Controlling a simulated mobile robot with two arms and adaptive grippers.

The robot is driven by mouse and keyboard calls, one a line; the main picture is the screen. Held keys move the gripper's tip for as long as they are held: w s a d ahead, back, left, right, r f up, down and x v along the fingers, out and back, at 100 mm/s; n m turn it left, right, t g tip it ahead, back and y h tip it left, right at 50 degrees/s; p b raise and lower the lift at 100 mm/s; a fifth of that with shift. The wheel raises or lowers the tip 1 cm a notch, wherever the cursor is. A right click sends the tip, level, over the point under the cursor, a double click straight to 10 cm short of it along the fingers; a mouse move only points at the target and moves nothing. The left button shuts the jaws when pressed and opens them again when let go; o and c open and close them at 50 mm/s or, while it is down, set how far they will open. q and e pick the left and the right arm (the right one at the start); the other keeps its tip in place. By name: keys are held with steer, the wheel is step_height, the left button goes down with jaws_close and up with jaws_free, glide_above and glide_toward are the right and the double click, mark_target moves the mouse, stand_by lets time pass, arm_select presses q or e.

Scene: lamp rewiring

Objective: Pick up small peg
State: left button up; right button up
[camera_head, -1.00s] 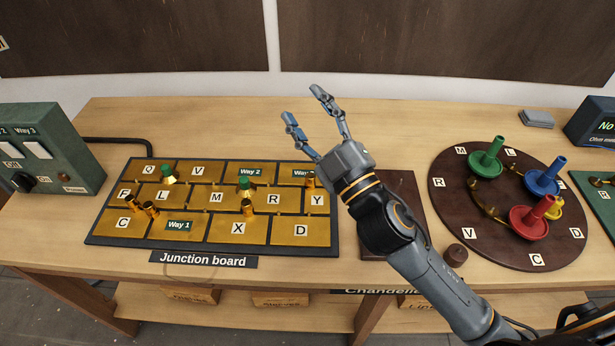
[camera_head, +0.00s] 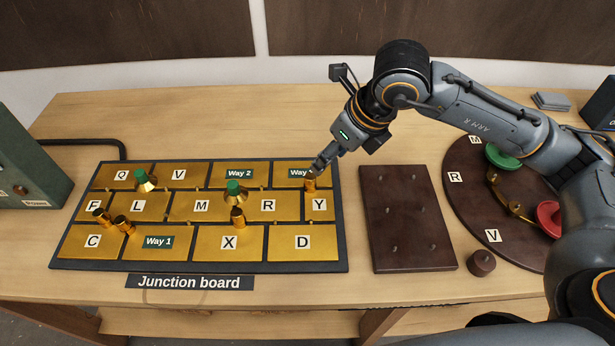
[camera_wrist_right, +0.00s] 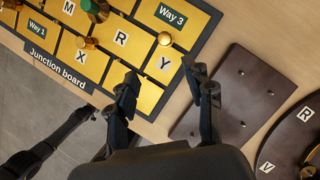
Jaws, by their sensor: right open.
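The small gold peg (camera_head: 310,184) stands on the junction board (camera_head: 283,265) at the seam between the Way 3 and Y plates. It shows as a round gold top in the right wrist view (camera_wrist_right: 164,39). My right gripper (camera_head: 316,169) points down at this peg from above and behind. In the right wrist view its two fingers (camera_wrist_right: 161,80) are apart with nothing between them, and the peg shows beyond the fingertips. Whether a finger touches the peg cannot be told. My left gripper is not in the head view.
Other gold pegs (camera_head: 238,218) (camera_head: 123,225) and green-topped pegs (camera_head: 146,181) (camera_head: 235,193) stand on the board. A dark plate with small pins (camera_head: 405,245) lies to the right, beside a round dark board (camera_head: 470,215) with coloured spools. The table behind the junction board is clear.

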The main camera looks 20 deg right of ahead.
mark_target(311, 177)
steer(key=shift+h, duration=0.3)
steer(key=x, duration=0.2)
steer(key=p+x, duration=0.1)
steer(key=x, duration=0.2)
steer(key=d+x, duration=0.1)
steer(key=x, duration=0.2)
steer(key=shift+w+f+p, duration=0.15)
steer(key=shift+w+p, duration=0.1)
steer(key=shift+p, duration=0.15)
steer(key=shift+w+a+f, duration=0.15)
steer(key=shift+a+f, duration=0.05)
steer(key=p+x, duration=0.2)
steer(key=x, duration=0.1)
steer(key=shift+w+a+f, duration=0.15)
steer(key=shift+w+a, duration=0.1)
steer(key=shift+a, duration=0.15)
steer(key=shift+w+f, duration=0.2)
steer(key=shift+f, duration=0.3)
jaws_close()
